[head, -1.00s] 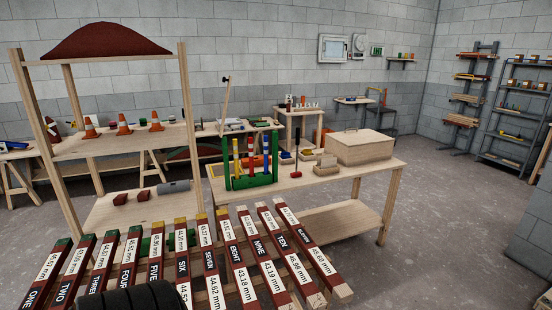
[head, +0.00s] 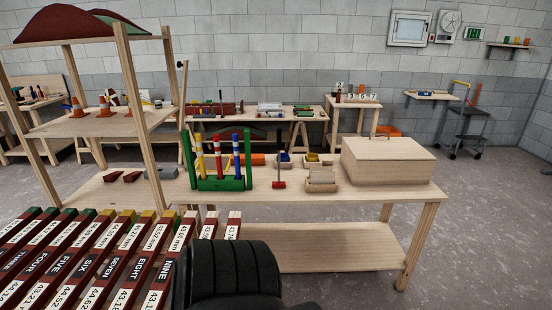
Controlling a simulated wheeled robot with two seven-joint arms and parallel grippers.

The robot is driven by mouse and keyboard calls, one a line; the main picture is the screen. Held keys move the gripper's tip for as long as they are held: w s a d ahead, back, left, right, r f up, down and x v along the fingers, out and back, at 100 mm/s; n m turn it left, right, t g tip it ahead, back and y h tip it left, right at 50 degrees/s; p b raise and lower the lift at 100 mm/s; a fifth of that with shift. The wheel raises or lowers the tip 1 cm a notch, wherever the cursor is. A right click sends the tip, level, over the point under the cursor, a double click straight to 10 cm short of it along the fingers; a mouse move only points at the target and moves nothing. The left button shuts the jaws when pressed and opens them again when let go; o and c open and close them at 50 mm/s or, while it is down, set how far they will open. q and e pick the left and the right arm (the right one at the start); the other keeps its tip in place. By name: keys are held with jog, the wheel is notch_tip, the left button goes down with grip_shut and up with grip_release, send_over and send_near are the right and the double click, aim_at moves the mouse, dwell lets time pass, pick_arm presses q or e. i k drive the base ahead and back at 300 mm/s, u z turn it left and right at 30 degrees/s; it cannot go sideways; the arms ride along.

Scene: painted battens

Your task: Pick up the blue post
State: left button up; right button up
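The blue post (head: 237,163) stands upright in a green rack (head: 222,184) on the wooden workbench (head: 330,202). It has pale bands near its top. A red post (head: 218,160) and a yellow post (head: 200,158) stand to its left in the same rack. The post's lower end is hidden by the rack's front. Neither of my grippers shows in the head view, so I cannot see whether they are open or shut.
Painted battens with number labels (head: 110,255) fill the lower left. A mallet (head: 279,183) and a lidded wooden box (head: 388,165) stand right of the rack. A wooden shelf frame (head: 134,115) rises to its left. Grey floor (head: 480,230) is clear at the right.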

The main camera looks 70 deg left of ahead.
aim_at(236, 138)
jog(key=i, duration=1.05)
jog(key=u, duration=2.45)
jog(key=i, duration=1.65)
jog(key=z, duration=0.05)
